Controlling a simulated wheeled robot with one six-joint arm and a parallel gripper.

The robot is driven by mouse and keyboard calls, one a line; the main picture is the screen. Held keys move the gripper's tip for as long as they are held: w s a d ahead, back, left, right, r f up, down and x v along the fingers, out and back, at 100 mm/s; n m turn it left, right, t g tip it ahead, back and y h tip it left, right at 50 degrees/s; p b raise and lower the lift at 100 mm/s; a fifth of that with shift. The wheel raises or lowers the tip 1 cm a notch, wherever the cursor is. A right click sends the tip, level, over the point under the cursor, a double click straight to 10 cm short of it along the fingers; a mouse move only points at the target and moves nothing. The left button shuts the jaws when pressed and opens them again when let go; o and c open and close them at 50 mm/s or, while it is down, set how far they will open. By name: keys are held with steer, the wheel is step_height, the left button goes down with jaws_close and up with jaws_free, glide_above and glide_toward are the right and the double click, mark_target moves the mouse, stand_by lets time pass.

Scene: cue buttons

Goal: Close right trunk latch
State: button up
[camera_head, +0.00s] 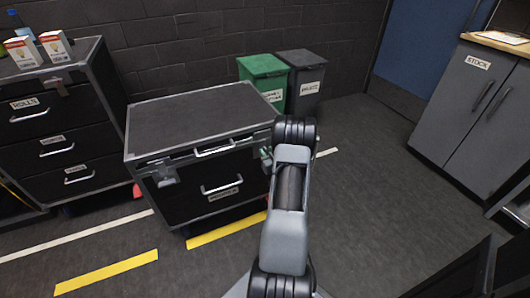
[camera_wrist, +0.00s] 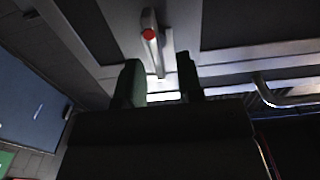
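The trunk (camera_head: 195,118) is a black case with metal edges. Its left latch (camera_head: 164,174) shows on the front. At the front right corner, my arm hides most of the right latch and my gripper in the head view. In the wrist view, a light metal latch bar (camera_wrist: 152,48) with a red tip sticks out from the trunk's edge. My gripper (camera_wrist: 162,82) has its two dark fingers apart, one on each side of the bar's lower end. Whether they touch it I cannot tell.
A handle (camera_head: 222,190) is on the trunk's front, and another lies at its lid edge (camera_head: 214,150). A drawer case (camera_head: 62,128) stands at left. Green (camera_head: 263,72) and grey (camera_head: 303,75) bins stand behind. A stock cabinet (camera_head: 470,110) is at right, with open floor before it.

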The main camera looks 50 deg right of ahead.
steer(key=shift+x, duration=1.05)
jaws_close()
